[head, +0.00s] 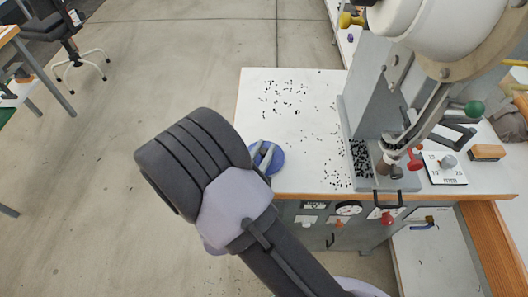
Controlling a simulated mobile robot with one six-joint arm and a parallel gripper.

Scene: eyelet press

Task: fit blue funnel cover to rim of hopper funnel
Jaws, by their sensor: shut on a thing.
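The blue funnel cover (275,162) is a round blue disc near the left front edge of the white worktop. My gripper (263,153) is shut on it, with grey fingers showing over the disc. My dark wrist and forearm hide part of the gripper and the cover's left side. I cannot tell whether the cover touches the worktop. The hopper funnel is not clearly identifiable; a large white rounded body (430,25) on the eyelet press (372,85) is cut off by the top edge at the right.
The white worktop (300,125) carries scattered small dark eyelets. The press has a green-knobbed lever (474,109). Open floor (150,70) lies left; a chair stands far left.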

